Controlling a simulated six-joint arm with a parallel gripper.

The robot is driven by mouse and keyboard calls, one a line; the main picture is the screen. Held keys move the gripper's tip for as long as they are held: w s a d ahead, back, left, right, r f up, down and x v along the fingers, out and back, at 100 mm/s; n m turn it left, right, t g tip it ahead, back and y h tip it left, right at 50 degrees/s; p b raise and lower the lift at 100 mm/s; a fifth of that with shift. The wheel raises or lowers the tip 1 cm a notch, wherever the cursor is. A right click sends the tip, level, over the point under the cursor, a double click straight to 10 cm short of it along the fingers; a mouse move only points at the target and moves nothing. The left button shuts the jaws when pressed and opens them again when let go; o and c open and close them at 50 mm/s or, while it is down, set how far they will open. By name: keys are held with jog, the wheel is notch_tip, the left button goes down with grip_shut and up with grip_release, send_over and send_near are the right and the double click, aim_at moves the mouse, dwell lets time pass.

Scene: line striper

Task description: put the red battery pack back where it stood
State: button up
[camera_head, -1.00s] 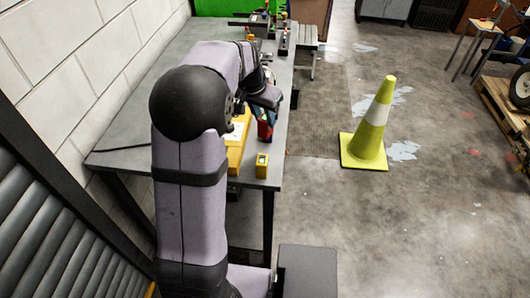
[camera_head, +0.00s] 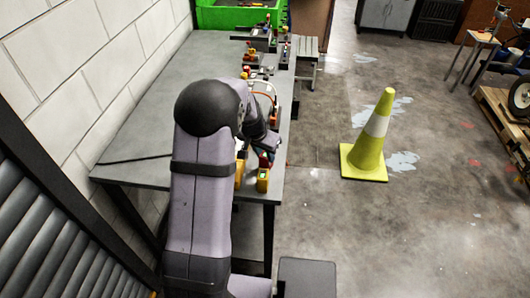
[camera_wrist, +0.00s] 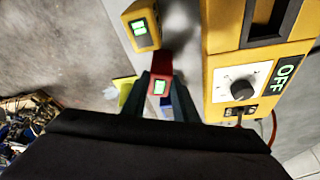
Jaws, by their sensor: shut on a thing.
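My gripper (camera_wrist: 161,100) is shut on the red battery pack (camera_wrist: 160,84), which shows a small lit green screen on its end in the wrist view. In the head view the red pack (camera_head: 265,160) is near the table's right edge, partly hidden by my gripper (camera_head: 266,146). A yellow battery pack (camera_wrist: 142,27) with a green screen stands close by; it also shows in the head view (camera_head: 262,182). I cannot tell whether the red pack touches the table.
A yellow box (camera_wrist: 222,112) with a dial and an OFF label stands beside my gripper, with a cable at its front. Several small devices line the grey table (camera_head: 150,95) farther back. A yellow cone (camera_head: 367,150) stands on the floor to the right.

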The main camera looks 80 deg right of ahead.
jog(key=shift+f, duration=0.1)
jog(key=shift+f, duration=0.2)
jog(key=o, duration=1.1)
jog(key=shift+r, duration=0.15)
jog(key=b+v, duration=0.3)
jog(key=v, duration=0.9)
